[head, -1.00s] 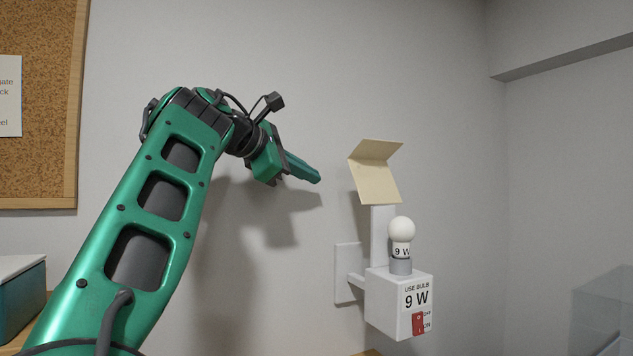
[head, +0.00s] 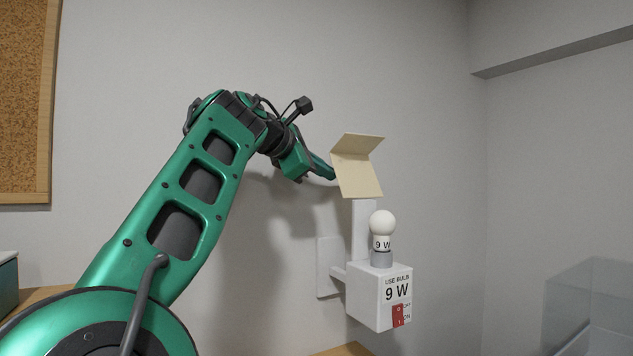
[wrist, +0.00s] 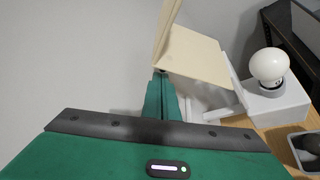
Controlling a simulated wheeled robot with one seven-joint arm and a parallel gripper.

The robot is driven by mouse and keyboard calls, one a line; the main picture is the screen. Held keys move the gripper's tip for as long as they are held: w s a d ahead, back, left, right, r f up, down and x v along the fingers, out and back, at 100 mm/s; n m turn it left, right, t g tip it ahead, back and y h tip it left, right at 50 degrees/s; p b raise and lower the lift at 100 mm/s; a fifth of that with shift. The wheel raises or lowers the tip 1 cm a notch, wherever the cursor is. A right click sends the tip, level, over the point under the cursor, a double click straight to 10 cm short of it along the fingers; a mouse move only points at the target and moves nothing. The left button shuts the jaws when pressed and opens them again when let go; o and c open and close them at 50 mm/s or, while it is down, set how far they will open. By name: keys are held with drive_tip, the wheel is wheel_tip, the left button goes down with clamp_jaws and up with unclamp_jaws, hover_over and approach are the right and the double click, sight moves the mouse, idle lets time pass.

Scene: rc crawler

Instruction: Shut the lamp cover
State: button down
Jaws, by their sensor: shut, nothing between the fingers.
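The lamp cover (head: 357,172) is a cream bent panel standing raised at the top of the white post, above the bulb. The bulb (head: 382,224) is white, marked 9 W, and sits upright in the white lamp box (head: 372,296). My gripper (head: 332,175) is shut and empty, its tip at the left edge of the cover and partly behind it. In the wrist view the shut fingers (wrist: 161,80) point at the underside edge of the cover (wrist: 196,55); I cannot tell whether they touch. The bulb (wrist: 269,66) stands to the right there.
A wall plate (head: 328,266) carries the lamp box on a short arm. A red switch (head: 398,315) is on the box front. A clear box (head: 590,300) stands at the lower right. A cork board (head: 25,100) hangs at the left.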

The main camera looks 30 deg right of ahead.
drive_tip(key=shift+s+r, duration=0.1)
idle(0.4)
drive_tip(key=shift+s+r+m, duration=0.15)
drive_tip(key=shift+m, duration=0.15)
